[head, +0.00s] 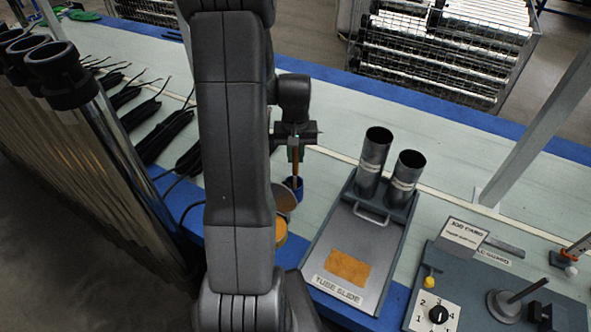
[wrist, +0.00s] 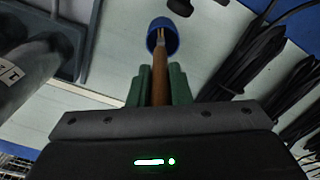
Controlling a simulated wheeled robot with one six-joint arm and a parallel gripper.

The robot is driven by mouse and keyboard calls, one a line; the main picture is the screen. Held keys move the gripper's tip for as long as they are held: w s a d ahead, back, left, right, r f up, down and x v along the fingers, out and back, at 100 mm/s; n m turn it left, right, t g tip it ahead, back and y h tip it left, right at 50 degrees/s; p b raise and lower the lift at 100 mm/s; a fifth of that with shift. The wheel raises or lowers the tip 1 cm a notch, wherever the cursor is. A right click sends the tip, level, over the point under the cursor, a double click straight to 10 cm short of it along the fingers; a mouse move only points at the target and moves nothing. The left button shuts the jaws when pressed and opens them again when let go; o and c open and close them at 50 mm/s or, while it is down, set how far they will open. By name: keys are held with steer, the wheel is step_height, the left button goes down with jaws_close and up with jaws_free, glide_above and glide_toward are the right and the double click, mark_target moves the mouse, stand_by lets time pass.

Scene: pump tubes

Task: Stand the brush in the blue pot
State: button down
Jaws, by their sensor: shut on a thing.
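The brush (head: 295,171) has a brown wooden handle and stands roughly upright, held in my gripper (head: 293,146). In the wrist view the brush (wrist: 160,75) runs between the two green fingers of my gripper (wrist: 160,85), which are shut on it. The blue pot (head: 298,188) stands on the bench below my gripper, partly hidden by a round disc. In the wrist view the far end of the brush lies within the rim of the blue pot (wrist: 173,47). I cannot tell how deep it reaches or whether it touches the bottom.
A tube slide tray (head: 324,252) with two metal tubes (head: 375,150) lies right of the pot. A round disc (head: 285,199) and a yellow-topped thing (head: 281,231) sit close in front of it. Black cables (head: 173,135) lie at left; a control box (head: 470,290) is at right.

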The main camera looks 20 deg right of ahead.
mark_target(295, 175)
steer(key=shift+f, duration=2.15)
steer(key=shift+f, duration=0.2)
steer(key=c, duration=1.3)
jaws_free()
steer(key=shift+r, duration=0.1)
steer(key=shift+c, duration=0.2)
step_height(295, 175, up, 12)
steer(key=shift+s+r, duration=0.1)
steer(key=shift+r, duration=0.05)
